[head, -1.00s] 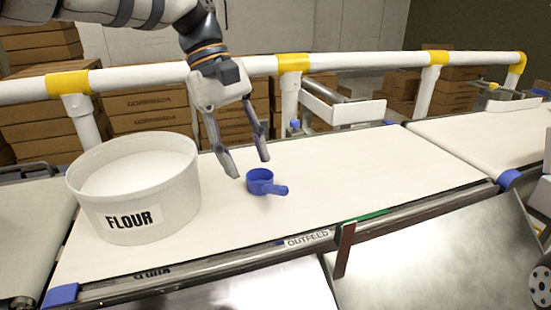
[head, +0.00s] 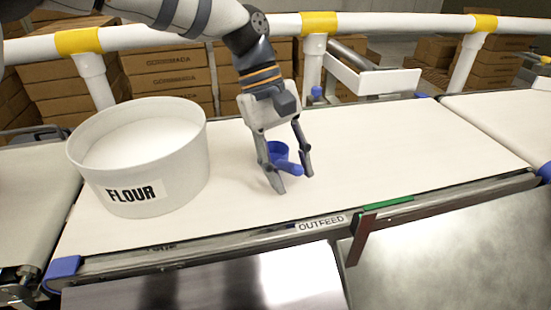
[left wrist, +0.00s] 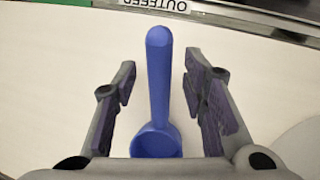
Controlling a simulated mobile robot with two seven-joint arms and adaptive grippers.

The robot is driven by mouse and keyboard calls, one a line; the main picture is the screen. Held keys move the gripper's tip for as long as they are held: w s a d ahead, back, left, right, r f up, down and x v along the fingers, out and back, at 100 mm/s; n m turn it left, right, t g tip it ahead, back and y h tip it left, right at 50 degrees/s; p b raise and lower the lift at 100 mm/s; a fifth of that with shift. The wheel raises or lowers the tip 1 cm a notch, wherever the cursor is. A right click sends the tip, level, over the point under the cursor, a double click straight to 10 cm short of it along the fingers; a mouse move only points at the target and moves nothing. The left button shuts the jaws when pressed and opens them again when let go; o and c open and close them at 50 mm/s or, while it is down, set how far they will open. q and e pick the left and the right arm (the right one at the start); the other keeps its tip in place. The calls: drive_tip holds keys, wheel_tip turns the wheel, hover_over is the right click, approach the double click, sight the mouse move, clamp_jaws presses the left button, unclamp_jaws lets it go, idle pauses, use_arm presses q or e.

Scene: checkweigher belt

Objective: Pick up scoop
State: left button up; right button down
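A blue scoop (head: 289,166) lies on the white belt, its handle pointing toward the near edge. In the left wrist view the scoop (left wrist: 158,85) lies between the two fingers, handle up the picture, with its cup partly cut off at the bottom. My left gripper (head: 294,184) is open around the scoop, one finger on each side, low over the belt. In the left wrist view my left gripper (left wrist: 162,100) shows a gap between each finger and the handle. My right gripper is not in view.
A white tub of flour (head: 140,160) stands on the belt to the left of the scoop. A white pipe rail (head: 380,25) with yellow joints runs behind the belt. A brown upright plate (head: 361,240) stands at the near edge. The belt right of the gripper is clear.

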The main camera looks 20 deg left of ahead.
use_arm(q)
drive_tip(key=shift+r, duration=0.1)
clamp_jaws()
